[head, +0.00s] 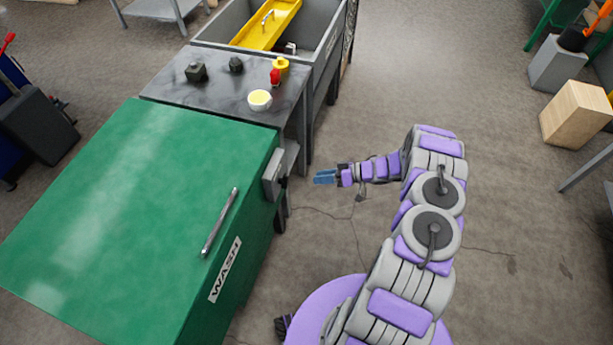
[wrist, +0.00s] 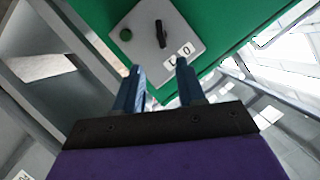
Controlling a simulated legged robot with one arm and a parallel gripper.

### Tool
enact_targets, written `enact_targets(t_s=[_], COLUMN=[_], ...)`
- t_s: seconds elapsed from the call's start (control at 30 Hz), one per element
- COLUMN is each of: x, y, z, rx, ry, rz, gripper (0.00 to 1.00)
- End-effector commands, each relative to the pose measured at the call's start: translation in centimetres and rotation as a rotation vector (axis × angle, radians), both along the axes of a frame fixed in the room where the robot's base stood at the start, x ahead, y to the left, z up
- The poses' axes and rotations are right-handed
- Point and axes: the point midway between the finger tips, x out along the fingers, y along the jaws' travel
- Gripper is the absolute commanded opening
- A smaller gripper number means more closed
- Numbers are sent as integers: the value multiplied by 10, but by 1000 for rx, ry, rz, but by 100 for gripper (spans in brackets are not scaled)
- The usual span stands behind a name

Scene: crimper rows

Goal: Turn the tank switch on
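The green tank (head: 130,200) with a "WASH" label stands at the left in the head view. A grey switch box (head: 273,172) is on its right side. In the wrist view the grey switch plate (wrist: 185,32) carries a black elongated knob (wrist: 161,34) and a round green button (wrist: 125,34). Two white labels (wrist: 178,56) on the plate seem to read 1 and 0; I cannot tell which the knob points to. My gripper (head: 318,178) is right of the box, apart from it. In the wrist view my gripper (wrist: 160,75) has its blue fingers apart, with nothing between them.
A dark bench (head: 215,95) behind the tank holds small dark items, a red bottle (head: 275,77), a yellow pot (head: 281,64) and a yellow-filled bowl (head: 260,99). A grey sink (head: 325,60) is farther back. The tank has a metal handle (head: 220,222).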

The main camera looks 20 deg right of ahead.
Motion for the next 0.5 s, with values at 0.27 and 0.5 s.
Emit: enact_targets(t_s=[0.27, 0.5], x=[-15, -18], y=[-36, -42], z=[14, 16], rx=[-3, -2], ry=[-2, -1], rz=[-2, 0], gripper=[39, 39])
